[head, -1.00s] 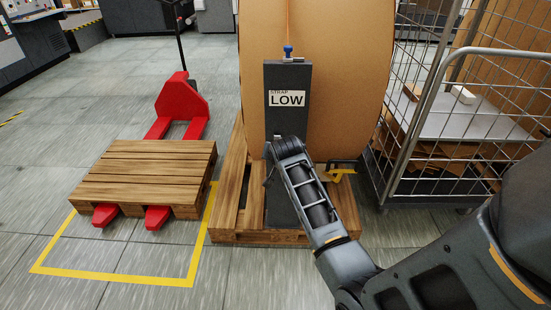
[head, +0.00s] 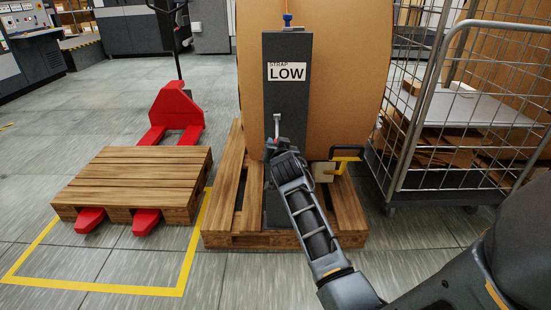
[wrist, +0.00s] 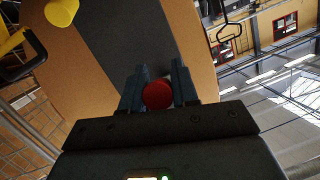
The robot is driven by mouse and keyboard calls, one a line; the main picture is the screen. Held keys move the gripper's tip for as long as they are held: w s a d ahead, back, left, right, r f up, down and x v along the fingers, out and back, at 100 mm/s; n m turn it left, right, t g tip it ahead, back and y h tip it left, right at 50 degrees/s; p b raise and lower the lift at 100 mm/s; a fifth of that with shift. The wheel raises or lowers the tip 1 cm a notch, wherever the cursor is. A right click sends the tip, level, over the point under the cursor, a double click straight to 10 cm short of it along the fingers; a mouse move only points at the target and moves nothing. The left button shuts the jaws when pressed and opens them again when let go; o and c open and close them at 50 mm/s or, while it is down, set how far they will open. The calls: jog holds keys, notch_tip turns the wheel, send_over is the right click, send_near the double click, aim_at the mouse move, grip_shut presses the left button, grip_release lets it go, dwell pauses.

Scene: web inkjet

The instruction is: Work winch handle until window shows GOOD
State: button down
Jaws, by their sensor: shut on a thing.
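The dark grey winch post (head: 300,110) stands upright in front of a large brown roll. Its window (head: 287,72) reads "STRAP LOW". A metal handle arm (head: 277,124) shows on the post's front, just above my gripper (head: 278,150). In the wrist view my gripper (wrist: 158,90) is shut on the red knob (wrist: 158,95), with one finger on each side. In the head view the gripper hides the knob.
The brown roll (head: 345,100) stands on a wooden pallet (head: 225,222). A yellow-and-black tool (head: 347,155) is close right of my gripper. A wire cage trolley (head: 398,150) stands at right. A red pallet truck (head: 175,108) carries another pallet (head: 140,175) at left.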

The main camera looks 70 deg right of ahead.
jog(key=f+h+b, duration=0.1)
jog(key=b, duration=0.2)
jog(key=d+f+t+b, duration=0.1)
jog(key=b, duration=0.3)
jog(key=f+h+b, duration=0.1)
jog(key=b, duration=0.2)
jog(key=shift+w+d+f+h, duration=0.1)
jog(key=shift+w+d+h, duration=0.05)
jog(key=shift+w+h, duration=0.15)
jog(key=shift+d+t+b, duration=0.15)
jog(key=shift+t+b, duration=0.15)
jog(key=shift+b, duration=0.65)
jog(key=c, duration=0.9)
grip_release()
jog(key=shift+c, duration=0.2)
jog(key=b+v, duration=0.1)
jog(key=v, duration=0.6)
jog(key=shift+s+a, duration=0.15)
jog(key=shift+a, duration=0.2)
